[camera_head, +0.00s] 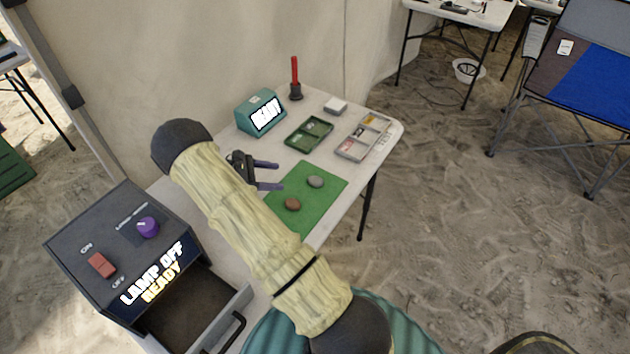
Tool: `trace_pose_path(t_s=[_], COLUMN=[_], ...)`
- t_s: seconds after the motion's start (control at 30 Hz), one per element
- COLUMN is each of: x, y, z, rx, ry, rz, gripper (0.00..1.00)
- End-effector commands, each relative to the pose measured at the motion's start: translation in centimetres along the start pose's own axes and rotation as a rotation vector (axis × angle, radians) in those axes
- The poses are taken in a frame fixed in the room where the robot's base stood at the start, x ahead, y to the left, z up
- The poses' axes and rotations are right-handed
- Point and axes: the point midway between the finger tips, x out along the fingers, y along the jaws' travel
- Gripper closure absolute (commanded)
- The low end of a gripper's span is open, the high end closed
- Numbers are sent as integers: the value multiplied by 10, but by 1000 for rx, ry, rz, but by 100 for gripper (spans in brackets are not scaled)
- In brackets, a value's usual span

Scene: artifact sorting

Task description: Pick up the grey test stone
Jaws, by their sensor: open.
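The grey test stone (315,181) lies on a green mat (327,198) on the white table. A brown stone (292,204) lies on the same mat, to its lower left. My gripper (274,175) is open and empty, with its two purple fingers pointing right. It shows to the left of the grey stone, near the mat's left edge. Its height above the table is hard to tell. My arm hides part of the mat's left side and of the table.
A green tray (290,140), a sectioned grey tray (345,154), a white box (336,105), a teal display box (262,113) and a red rod in a dark holder (295,90) stand behind the mat. A dark lamp box (120,250) with an open drawer stands at left.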

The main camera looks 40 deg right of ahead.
Motion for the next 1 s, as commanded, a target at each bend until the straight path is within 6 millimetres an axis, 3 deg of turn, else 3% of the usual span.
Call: trace_pose_path(t_s=[0.33,0.77,1.0], x=[58,67,94], y=[0,0,-2], z=[1,0,1], rx=[-1,-1,-2], ry=[-1,0,0], rz=[-1,0,-3], gripper=[36,36,36])
